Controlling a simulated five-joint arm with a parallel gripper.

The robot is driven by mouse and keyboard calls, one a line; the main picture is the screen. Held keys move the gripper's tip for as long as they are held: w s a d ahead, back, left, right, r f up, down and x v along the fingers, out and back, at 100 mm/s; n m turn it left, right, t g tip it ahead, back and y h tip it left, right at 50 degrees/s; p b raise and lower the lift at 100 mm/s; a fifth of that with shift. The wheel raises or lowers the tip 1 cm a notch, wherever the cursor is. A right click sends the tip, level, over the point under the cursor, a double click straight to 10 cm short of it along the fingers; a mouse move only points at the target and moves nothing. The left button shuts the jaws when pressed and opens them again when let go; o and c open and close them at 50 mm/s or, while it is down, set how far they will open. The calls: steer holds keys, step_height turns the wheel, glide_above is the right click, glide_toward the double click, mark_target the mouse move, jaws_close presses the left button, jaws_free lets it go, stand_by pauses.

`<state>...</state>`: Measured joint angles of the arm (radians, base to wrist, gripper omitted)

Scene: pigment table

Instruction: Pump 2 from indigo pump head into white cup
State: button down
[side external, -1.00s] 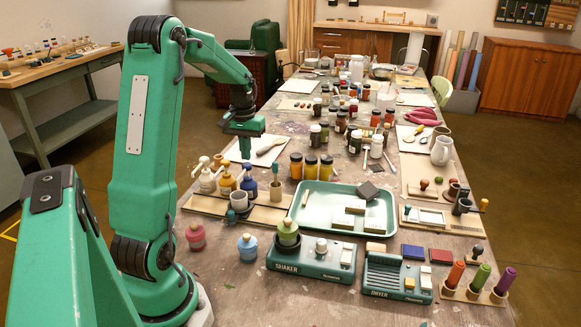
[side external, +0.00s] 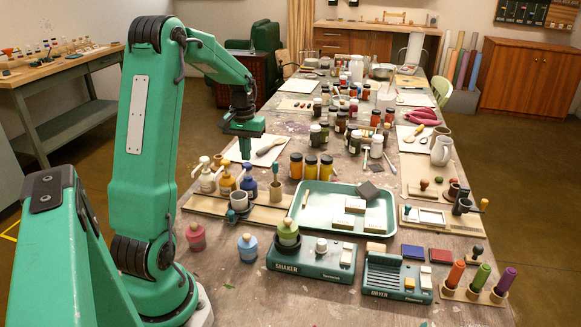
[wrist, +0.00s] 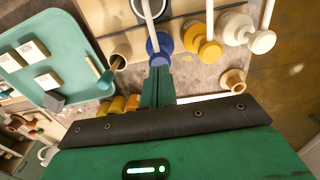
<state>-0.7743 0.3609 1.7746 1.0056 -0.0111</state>
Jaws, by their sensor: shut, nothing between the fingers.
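The indigo pump head (side external: 248,169) tops a dark blue bottle on the wooden stand. In the wrist view, the blue pump (wrist: 160,46) is just past my fingertips. My gripper (side external: 245,157) is shut and empty, pointing down just above the indigo pump head. In the wrist view, its closed fingers (wrist: 158,82) hide part of the blue pump's near side; I cannot tell whether they touch it. The pale white cup (side external: 239,200) stands upright on the stand in front of the indigo pump. Its inside is not clear.
A yellow pump bottle (side external: 227,186) and a cream one (side external: 207,181) stand left of the indigo pump. A brown holder (side external: 276,191) with a teal-handled tool is close on the right. Amber jars (side external: 311,167) and a green tray (side external: 374,212) lie farther right.

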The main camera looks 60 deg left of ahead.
steer(key=shift+f, duration=1.45)
steer(key=shift+r, duration=1.55)
steer(key=shift+f, duration=1.55)
steer(key=shift+r, duration=1.55)
steer(key=shift+r, duration=3)
steer(key=shift+d, duration=0.1)
